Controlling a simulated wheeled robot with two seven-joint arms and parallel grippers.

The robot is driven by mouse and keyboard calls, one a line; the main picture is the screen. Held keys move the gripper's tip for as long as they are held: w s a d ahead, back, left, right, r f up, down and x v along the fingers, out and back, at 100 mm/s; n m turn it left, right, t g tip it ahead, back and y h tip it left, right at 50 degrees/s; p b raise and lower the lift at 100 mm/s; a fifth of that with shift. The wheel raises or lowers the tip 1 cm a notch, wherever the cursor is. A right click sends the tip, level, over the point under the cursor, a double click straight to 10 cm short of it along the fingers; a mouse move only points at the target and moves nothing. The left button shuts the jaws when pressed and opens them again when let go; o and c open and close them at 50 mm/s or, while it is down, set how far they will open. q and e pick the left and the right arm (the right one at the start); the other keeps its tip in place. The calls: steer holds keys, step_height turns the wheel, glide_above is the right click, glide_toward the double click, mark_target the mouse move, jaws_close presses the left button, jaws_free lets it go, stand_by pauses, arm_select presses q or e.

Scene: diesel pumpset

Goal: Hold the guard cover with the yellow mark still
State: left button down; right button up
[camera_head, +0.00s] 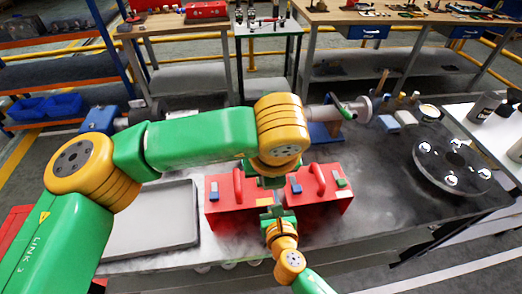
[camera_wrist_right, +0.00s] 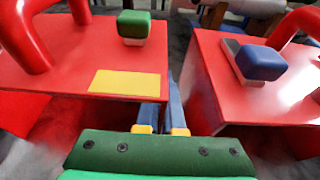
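Two red guard covers with red handles stand side by side on the grey bench. The left cover (camera_head: 226,208) carries a green block and a flat yellow mark (camera_wrist_right: 125,83) in the right wrist view. The right cover (camera_head: 318,209) carries a blue block (camera_wrist_right: 260,62) there. My right gripper (camera_wrist_right: 164,108) is at the gap between the covers, by the near right corner of the yellow-marked one. Its fingers are slightly apart; whether they pinch the cover's edge is unclear. My left arm reaches over the covers and points down; its wrist end (camera_head: 271,181) shows, but its fingertips are not clear.
An empty grey tray (camera_head: 152,222) lies left of the covers. A dark round flange with bright studs (camera_head: 452,165) lies at the right. A shaft and pump parts (camera_head: 340,112) stand behind the covers. Bare bench shows between the covers and the flange.

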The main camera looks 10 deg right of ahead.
steer(key=o, duration=0.5)
